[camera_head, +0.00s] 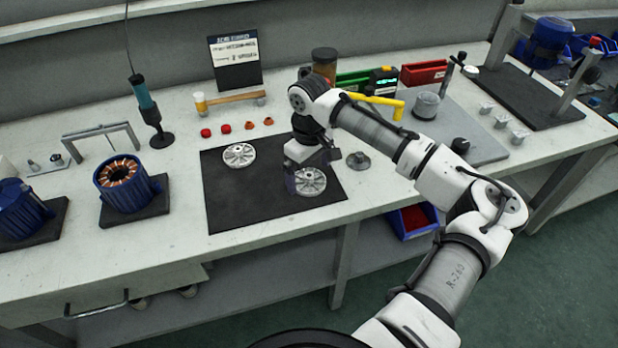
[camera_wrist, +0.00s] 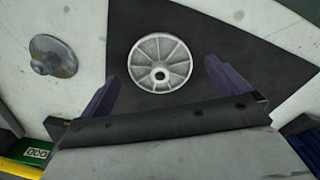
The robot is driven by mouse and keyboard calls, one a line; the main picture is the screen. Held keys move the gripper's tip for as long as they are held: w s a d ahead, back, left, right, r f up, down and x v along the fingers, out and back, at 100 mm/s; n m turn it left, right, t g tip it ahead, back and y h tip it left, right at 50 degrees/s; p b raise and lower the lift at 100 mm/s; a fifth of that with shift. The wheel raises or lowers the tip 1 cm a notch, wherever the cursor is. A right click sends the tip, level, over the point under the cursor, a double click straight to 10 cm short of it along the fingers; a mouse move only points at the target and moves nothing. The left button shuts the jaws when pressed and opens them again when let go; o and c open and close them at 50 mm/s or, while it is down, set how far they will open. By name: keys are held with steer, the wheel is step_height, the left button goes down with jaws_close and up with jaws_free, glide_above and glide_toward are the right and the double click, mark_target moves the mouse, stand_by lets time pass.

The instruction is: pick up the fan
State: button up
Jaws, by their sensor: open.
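Two round, light grey metal wheels with spokes and a central hub lie flat on the black mat (camera_head: 225,205). Either looks like a fan; I cannot tell them apart by name. The right fan-like wheel (camera_head: 310,183) is directly below my gripper (camera_head: 309,170), which partly covers its far side. In the wrist view this wheel (camera_wrist: 148,74) shows whole, between and beyond the two dark purple fingers of my gripper (camera_wrist: 159,80). The fingers are apart, with nothing held. The left wheel (camera_head: 239,155) lies clear of the gripper and is outside the wrist view.
A grey flanged metal part (camera_head: 358,161) sits just right of the mat; the wrist view also shows it (camera_wrist: 53,56). A motor housing with copper windings (camera_head: 124,184) stands left. Red and orange small parts and a hammer (camera_head: 235,97) lie behind. The mat's front left is bare.

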steer(key=shift+f, duration=0.7)
steer(key=c, duration=0.8)
steer(key=shift+r, duration=0.1)
step_height(320, 180, up, 20)
steer(key=b, duration=0.2)
steer(key=shift+a, duration=0.15)
